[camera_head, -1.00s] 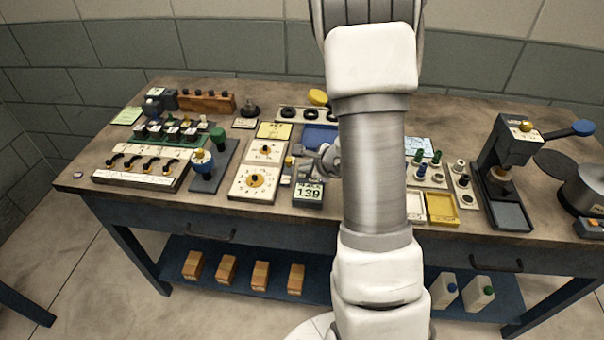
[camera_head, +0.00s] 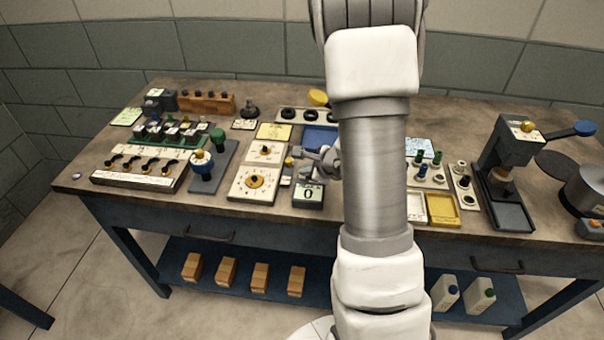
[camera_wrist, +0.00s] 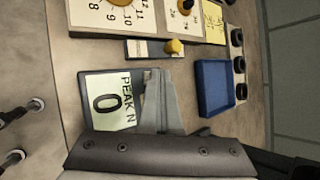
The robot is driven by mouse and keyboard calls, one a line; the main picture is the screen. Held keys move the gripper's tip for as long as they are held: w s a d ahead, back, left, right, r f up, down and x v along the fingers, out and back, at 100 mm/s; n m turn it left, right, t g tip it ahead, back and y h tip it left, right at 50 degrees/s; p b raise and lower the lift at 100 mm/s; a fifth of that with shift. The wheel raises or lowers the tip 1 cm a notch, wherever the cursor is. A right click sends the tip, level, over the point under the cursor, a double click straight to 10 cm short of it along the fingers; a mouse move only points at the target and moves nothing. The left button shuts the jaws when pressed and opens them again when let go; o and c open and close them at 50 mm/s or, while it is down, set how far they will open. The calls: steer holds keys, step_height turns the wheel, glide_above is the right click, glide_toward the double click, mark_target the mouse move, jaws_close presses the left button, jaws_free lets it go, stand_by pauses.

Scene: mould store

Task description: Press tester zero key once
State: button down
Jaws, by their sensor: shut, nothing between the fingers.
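The tester (camera_head: 307,197) is a small dark box near the front edge of the bench. Its pale green display reads 0. In the wrist view the tester (camera_wrist: 106,103) shows the 0 and the label "PEAK N". My gripper (camera_head: 302,154) is shut and empty, just behind and above the tester in the head view. In the wrist view my gripper's fingers (camera_wrist: 155,76) overlap the tester's right side. I cannot make out the zero key; the fingers may hide it. Contact with the tester cannot be seen.
A dial timer (camera_head: 255,183) stands left of the tester. Between them is a small block with a yellow knob (camera_wrist: 174,47). A blue tray (camera_wrist: 216,88) lies behind. A yellow tray (camera_head: 442,209) and a lever press (camera_head: 505,170) are to the right.

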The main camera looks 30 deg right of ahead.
steer(key=shift+r+p, duration=0.35)
steer(key=shift+r, duration=0.45)
steer(key=shift+r+p, duration=1.5)
steer(key=shift+r, duration=1.05)
